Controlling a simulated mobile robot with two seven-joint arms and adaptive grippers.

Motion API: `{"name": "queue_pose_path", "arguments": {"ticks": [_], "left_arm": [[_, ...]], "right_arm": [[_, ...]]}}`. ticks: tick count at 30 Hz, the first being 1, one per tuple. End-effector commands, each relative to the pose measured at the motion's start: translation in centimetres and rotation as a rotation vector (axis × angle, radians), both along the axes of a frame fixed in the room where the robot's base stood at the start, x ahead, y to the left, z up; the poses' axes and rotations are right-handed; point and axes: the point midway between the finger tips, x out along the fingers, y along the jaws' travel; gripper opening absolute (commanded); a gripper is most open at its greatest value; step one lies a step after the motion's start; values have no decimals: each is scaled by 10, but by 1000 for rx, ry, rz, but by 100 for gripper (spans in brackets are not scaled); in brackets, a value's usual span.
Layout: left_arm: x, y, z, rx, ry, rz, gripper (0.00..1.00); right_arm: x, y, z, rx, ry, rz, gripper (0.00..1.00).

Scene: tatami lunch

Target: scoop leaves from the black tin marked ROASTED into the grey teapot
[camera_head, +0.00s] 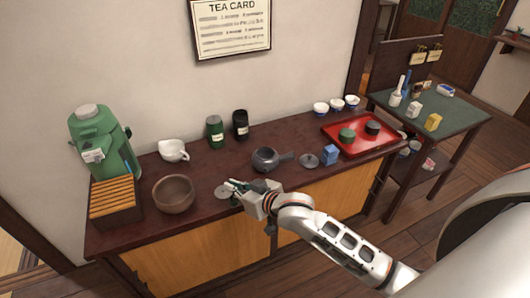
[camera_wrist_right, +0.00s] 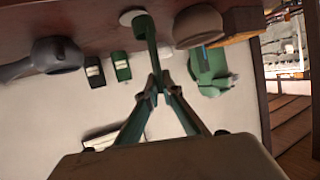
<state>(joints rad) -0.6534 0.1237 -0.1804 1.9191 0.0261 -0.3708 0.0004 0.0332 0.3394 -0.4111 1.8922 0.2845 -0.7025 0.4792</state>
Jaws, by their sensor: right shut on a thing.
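The black tin (camera_head: 240,125) stands at the back of the dark counter, right of a green tin (camera_head: 215,131); its label is too small to read. The grey teapot (camera_head: 264,160) sits in front of them, its handle pointing right. A grey lid (camera_head: 310,160) lies right of it. My right gripper (camera_head: 243,187) is low over the front edge, left of the teapot, shut on a green scoop-like tool (camera_wrist_right: 148,42). The tool's far end reaches to a pale round dish (camera_head: 223,192). In the wrist view, black tin (camera_wrist_right: 95,72) and teapot (camera_wrist_right: 57,56) appear upside down. My left gripper is out of view.
A brown bowl (camera_head: 174,194), slatted wooden box (camera_head: 115,201) and green dispenser (camera_head: 103,143) stand at left. A white pitcher (camera_head: 173,150) is behind. Several cups stand behind the tray.

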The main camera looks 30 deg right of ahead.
Motion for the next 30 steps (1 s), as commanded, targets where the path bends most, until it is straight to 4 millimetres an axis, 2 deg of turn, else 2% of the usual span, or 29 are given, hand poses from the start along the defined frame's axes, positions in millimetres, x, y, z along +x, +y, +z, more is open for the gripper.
{"name": "queue_pose_path", "arguments": {"ticks": [1,6,9,13,19,30], "left_arm": [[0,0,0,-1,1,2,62],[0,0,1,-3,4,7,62],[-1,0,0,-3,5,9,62],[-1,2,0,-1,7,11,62],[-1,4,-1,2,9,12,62],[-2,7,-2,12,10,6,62]], "right_arm": [[18,-6,-2,-10,-2,10,0],[72,-33,-7,-23,1,23,0],[101,-57,-5,-28,0,11,0],[128,-83,0,-29,-3,-9,0],[146,-104,6,-28,-8,-30,0],[148,-105,7,-24,-6,-42,0]]}}
